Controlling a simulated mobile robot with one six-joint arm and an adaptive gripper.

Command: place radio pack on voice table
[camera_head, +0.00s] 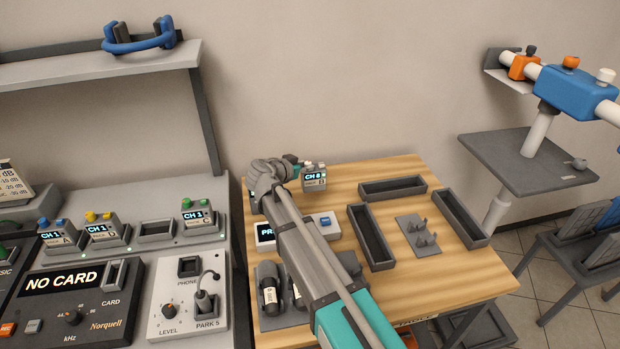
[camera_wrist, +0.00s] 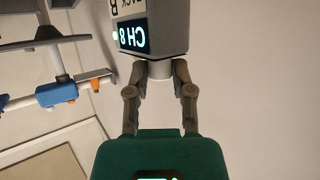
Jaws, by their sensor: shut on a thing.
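A grey radio pack (camera_head: 314,179) with a lit "CH 8" display and a B label is in my gripper, above the back of the wooden table (camera_head: 400,165) in the head view. In the wrist view the pack (camera_wrist: 152,32) appears upside down, and my gripper (camera_wrist: 160,74) is shut on its pale round stub. No contact between pack and table can be made out. My arm hides part of the tabletop. Which table is the voice table cannot be read.
Empty dark trays (camera_head: 392,187) and a grey pronged holder (camera_head: 418,233) stand on the wooden table. A display box (camera_head: 323,226) and dark handheld units (camera_head: 270,290) are partly behind my arm. At left, packs A, D and C (camera_head: 197,216) sit in a dock with one empty bay (camera_head: 156,230).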

